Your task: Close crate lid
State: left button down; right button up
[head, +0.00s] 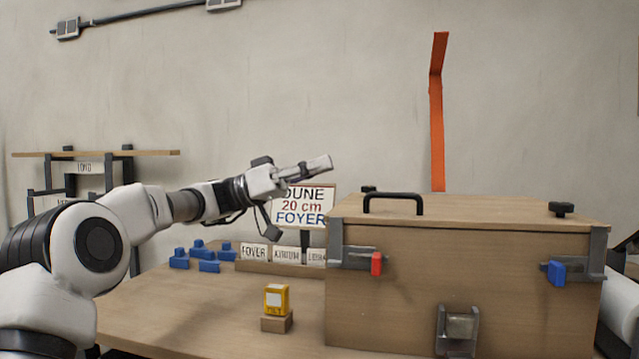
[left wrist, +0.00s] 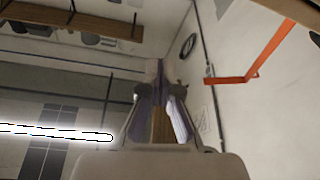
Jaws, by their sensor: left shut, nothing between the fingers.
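The wooden crate (head: 470,290) stands at the right of the table in the head view. Its lid (head: 480,208) lies flat across the top, with a black handle (head: 392,198) at its left part and dark knobs at its rear left and right. A red latch tab (head: 376,263) and a blue latch tab (head: 556,272) sit on the front corners. A metal clasp (head: 457,325) is at the front middle. My left gripper (head: 322,164) is shut and empty, raised above and left of the lid, apart from it. It also shows in the left wrist view (left wrist: 160,100). My right gripper is out of view.
A yellow box (head: 276,299) stands on a small wooden block left of the crate. Behind it are blue pieces (head: 200,255), a labelled wooden tray (head: 250,266) and a sign (head: 303,205). An orange strip (head: 437,120) runs down the wall. The left front table is clear.

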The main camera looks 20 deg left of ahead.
pick_arm(q)
notch_tip(320, 180, down, 8)
jog(key=s+m+g+b, duration=0.1)
jog(key=m+b, duration=0.1)
jog(key=b, duration=0.5)
jog(key=shift+s+d, duration=0.2)
jog(key=shift+s, duration=0.05)
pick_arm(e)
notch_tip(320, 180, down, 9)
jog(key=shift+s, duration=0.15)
pick_arm(q)
jog(key=shift+f, duration=0.25)
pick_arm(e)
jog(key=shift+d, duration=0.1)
pick_arm(q)
notch_tip(320, 180, up, 4)
jog(key=p, duration=0.2)
jog(key=p+v, duration=0.3)
jog(key=v, duration=0.7)
jog(key=shift+r, duration=0.35)
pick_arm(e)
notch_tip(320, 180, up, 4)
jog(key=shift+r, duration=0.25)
